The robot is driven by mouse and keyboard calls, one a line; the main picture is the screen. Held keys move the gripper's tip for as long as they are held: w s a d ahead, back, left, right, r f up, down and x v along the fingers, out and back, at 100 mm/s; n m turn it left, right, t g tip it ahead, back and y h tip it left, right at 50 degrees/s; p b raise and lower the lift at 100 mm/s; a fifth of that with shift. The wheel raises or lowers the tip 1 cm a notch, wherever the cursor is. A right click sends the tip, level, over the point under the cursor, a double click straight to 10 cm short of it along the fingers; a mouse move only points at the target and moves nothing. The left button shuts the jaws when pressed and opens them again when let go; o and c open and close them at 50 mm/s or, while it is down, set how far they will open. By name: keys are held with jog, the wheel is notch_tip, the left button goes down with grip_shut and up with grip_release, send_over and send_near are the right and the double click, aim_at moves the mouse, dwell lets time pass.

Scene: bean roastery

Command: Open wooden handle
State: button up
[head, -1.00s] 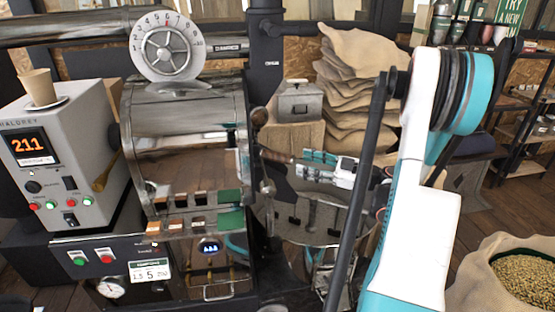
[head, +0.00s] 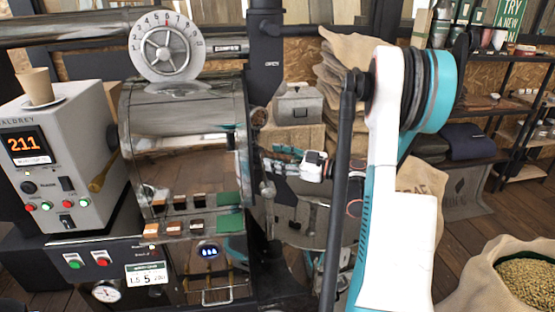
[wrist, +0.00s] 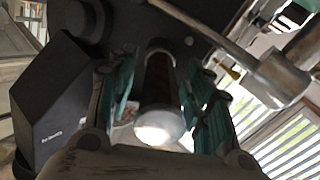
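My gripper (head: 284,158) is at the front right of the steel roaster drum (head: 185,145) in the head view, with its fingers pointing left toward the machine. In the wrist view, a dark brown handle (wrist: 160,82) with a bright, glaring rounded end lies lengthwise between the two teal fingers of my gripper (wrist: 160,100). One finger is on each side of it, and the fingers look spread, with narrow gaps. Contact cannot be made out. In the head view the fingers cover most of this handle.
A metal rod with a cylindrical boss (wrist: 280,78) crosses the upper right of the wrist view, close to the fingers. A dark box (wrist: 62,98) stands at left. A control box (head: 65,160) reading 211 and an open sack of beans (head: 520,275) flank the machine.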

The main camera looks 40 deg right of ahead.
aim_at(294, 162)
grip_shut()
jog(key=b+v, duration=0.1)
jog(key=v, duration=0.9)
jog(key=shift+s+d, duration=0.15)
jog(key=shift+s, duration=0.05)
jog(key=shift+o, duration=0.6)
grip_release()
jog(key=v, duration=1.2)
